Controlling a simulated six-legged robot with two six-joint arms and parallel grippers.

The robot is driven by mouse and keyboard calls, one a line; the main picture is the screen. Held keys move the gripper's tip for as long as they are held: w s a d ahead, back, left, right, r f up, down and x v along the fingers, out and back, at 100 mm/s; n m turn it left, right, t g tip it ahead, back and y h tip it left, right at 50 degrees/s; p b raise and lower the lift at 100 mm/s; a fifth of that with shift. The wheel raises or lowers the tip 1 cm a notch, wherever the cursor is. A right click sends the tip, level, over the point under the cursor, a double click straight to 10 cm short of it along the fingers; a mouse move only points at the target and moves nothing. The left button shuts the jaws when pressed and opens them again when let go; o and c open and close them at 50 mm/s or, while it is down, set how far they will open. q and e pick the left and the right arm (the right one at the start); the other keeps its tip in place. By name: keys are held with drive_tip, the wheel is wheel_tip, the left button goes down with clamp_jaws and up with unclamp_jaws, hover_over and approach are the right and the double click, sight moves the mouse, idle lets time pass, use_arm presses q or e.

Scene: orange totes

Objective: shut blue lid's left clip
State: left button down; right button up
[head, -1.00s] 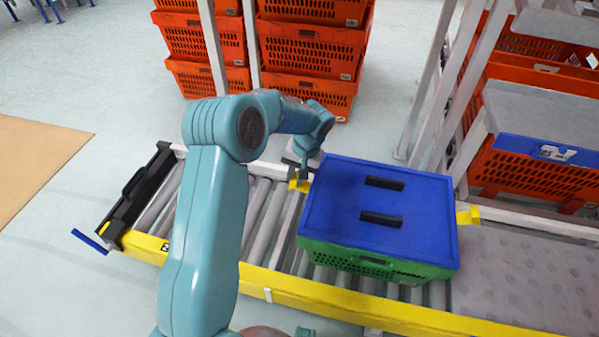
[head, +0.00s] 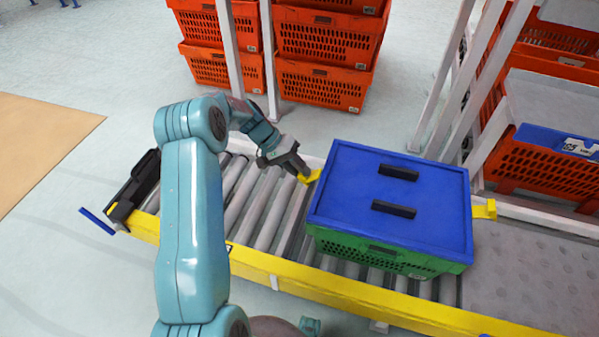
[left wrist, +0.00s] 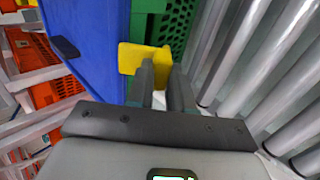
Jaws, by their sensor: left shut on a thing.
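The blue lid (head: 345,205) lies on a green crate (head: 345,244) on the roller conveyor. Its left yellow clip (head: 314,176) sticks outward from the crate's left side. My left gripper (head: 302,170) is at that clip. In the left wrist view, my left gripper's fingers (left wrist: 165,75) are closed on the yellow clip (left wrist: 140,60), with the blue lid (left wrist: 90,40) and green crate (left wrist: 180,22) beside it. A second yellow clip (head: 484,209) sticks out on the lid's right side. My right gripper is not in view.
The conveyor has grey rollers (head: 245,205) and a yellow front rail (head: 270,264). Stacked orange totes (head: 325,85) stand behind it. White posts (head: 445,85) rise behind the crate. The rollers left of the crate are clear.

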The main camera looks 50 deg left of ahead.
sight(304, 181)
use_arm(q)
drive_tip(key=shift+w+d+f+t+h+b, duration=0.2)
drive_tip(key=shift+f+t+h+b, duration=0.6)
drive_tip(key=shift+h+b, duration=0.75)
drive_tip(key=shift+w+d+f+t+h+b, duration=0.15)
drive_tip(key=shift+d+f+t+h+b, duration=0.2)
drive_tip(key=shift+f+t+h+b, duration=0.8)
drive_tip(key=shift+w+d+f+t+h+b, duration=0.2)
drive_tip(key=shift+t+h+b, duration=0.25)
drive_tip(key=shift+h+b, duration=1.5)
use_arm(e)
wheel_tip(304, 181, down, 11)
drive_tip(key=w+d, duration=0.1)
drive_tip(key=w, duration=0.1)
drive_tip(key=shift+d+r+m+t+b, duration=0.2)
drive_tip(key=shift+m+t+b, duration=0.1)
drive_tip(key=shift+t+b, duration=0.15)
use_arm(q)
drive_tip(key=shift+d+y, duration=0.1)
drive_tip(key=shift+y, duration=0.25)
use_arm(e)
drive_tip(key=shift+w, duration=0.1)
use_arm(q)
drive_tip(key=c, duration=1)
unclamp_jaws()
drive_tip(key=shift+s, duration=0.15)
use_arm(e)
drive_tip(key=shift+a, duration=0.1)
